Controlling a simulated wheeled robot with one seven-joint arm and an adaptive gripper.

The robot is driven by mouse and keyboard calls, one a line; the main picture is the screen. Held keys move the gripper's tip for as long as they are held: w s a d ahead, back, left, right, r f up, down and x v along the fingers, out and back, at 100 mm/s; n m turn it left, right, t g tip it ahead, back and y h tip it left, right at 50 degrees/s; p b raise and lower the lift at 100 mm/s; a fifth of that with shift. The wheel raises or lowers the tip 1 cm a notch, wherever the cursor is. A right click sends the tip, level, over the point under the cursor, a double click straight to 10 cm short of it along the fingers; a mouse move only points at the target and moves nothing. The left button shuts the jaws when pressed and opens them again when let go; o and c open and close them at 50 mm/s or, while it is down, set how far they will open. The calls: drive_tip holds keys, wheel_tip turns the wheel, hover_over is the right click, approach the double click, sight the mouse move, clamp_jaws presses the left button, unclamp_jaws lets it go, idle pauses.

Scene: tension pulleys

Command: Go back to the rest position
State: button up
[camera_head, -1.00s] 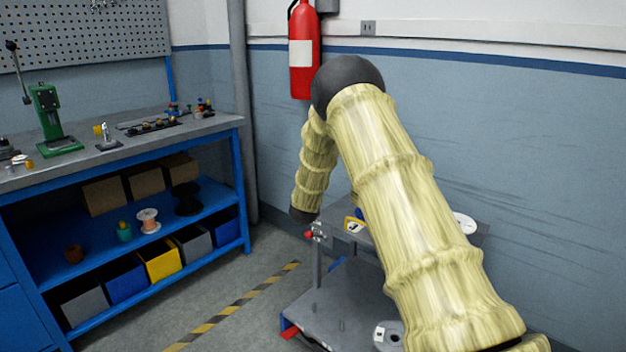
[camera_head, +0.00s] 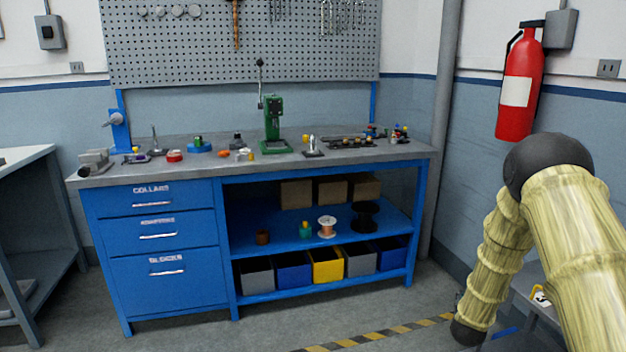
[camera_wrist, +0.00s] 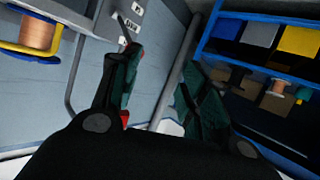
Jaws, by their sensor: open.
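My gripper (camera_wrist: 158,85) shows in the wrist view with its two dark green fingers spread apart and nothing between them. In the head view my arm is folded at the right edge, bent at a dark elbow, with its forearm hanging down. The gripper itself cannot be made out there. The workbench (camera_head: 325,170), blue with a grey top, stands ahead in the middle, apart from my arm.
A yellow bin (camera_head: 327,265) stands among other bins on the bench's bottom shelf. A fire extinguisher (camera_head: 519,85) hangs on the wall behind my elbow. In the wrist view, a copper-coloured spool (camera_wrist: 40,35) is at upper left. Floor before the bench is clear.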

drive_tip(key=s+a+f+n+g+y, duration=0.1)
drive_tip(key=s+a+f+g+y, duration=0.1)
drive_tip(key=s+a+f, duration=0.7)
drive_tip(key=s+a+f+n+g+y, duration=0.15)
drive_tip(key=s+a+f+g, duration=0.35)
drive_tip(key=s, duration=0.8)
drive_tip(key=s+a+f+n+y, duration=0.1)
drive_tip(key=s+a+f+y, duration=0.1)
drive_tip(key=s+a+f, duration=0.55)
drive_tip(key=s+a+n+g+y, duration=0.1)
drive_tip(key=s+a+g, duration=0.15)
drive_tip(key=s, duration=1.05)
drive_tip(key=s+a+g+y, duration=0.1)
drive_tip(key=s+a+g, duration=0.15)
drive_tip(key=s, duration=1.05)
wheel_tip(320, 180, up, 15)
drive_tip(key=p, duration=1.5)
drive_tip(key=shift+w+p, duration=0.25)
drive_tip(key=shift+p, duration=0.15)
